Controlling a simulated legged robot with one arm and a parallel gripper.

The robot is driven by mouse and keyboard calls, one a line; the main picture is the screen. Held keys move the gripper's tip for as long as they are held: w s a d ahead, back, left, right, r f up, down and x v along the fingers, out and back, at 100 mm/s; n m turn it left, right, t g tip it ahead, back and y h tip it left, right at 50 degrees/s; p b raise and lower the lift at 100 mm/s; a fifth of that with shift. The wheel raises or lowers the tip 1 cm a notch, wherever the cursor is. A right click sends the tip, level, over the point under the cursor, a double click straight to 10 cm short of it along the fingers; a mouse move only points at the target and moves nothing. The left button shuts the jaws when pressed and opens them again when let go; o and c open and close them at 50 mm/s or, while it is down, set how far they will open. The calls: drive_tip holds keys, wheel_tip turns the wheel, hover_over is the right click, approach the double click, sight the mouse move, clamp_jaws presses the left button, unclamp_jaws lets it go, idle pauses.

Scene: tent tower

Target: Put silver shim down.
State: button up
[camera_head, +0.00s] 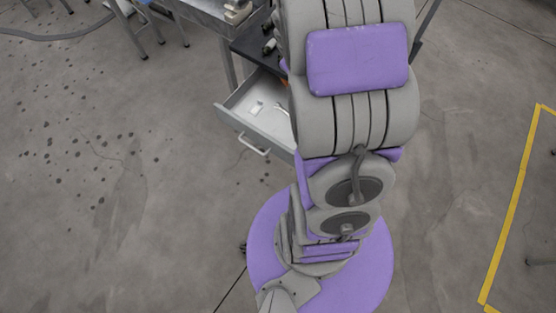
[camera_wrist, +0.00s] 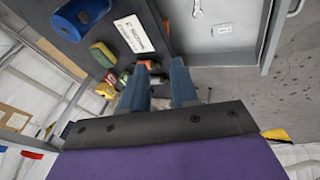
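My gripper (camera_wrist: 158,68) shows in the wrist view with its two blue-grey fingers apart. I see nothing clearly held between them; coloured things on the dark bench show behind the gap. I cannot make out a silver shim between the fingers. In the open drawer (camera_wrist: 240,55) lie a small silver wrench-like piece (camera_wrist: 197,10) and a small white piece (camera_wrist: 222,30); I cannot tell whether either is the shim. The drawer (camera_head: 238,118) also shows in the head view, where my arm hides my gripper.
The dark bench top (camera_wrist: 105,70) beside the drawer holds a blue object (camera_wrist: 80,16), a white label or card (camera_wrist: 133,34) and several small coloured things. A yellow floor line (camera_head: 512,215) runs at the right.

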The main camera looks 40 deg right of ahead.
drive_tip(key=s+a+r+g+y, duration=0.1)
drive_tip(key=s+a+r, duration=0.3)
drive_tip(key=s+a, duration=0.4)
drive_tip(key=s+a+r+m+g+y, duration=0.1)
drive_tip(key=s+a+r+g, duration=0.2)
drive_tip(key=s+a, duration=0.6)
drive_tip(key=s+a+r+m+g+y, duration=0.1)
drive_tip(key=s+a+r+g, duration=0.1)
drive_tip(key=s+a+r, duration=0.3)
drive_tip(key=s+a, duration=0.3)
drive_tip(key=s, duration=0.1)
drive_tip(key=shift+s+a+r+y, duration=0.2)
drive_tip(key=shift+a+r+y, duration=0.05)
drive_tip(key=shift+r+y, duration=0.15)
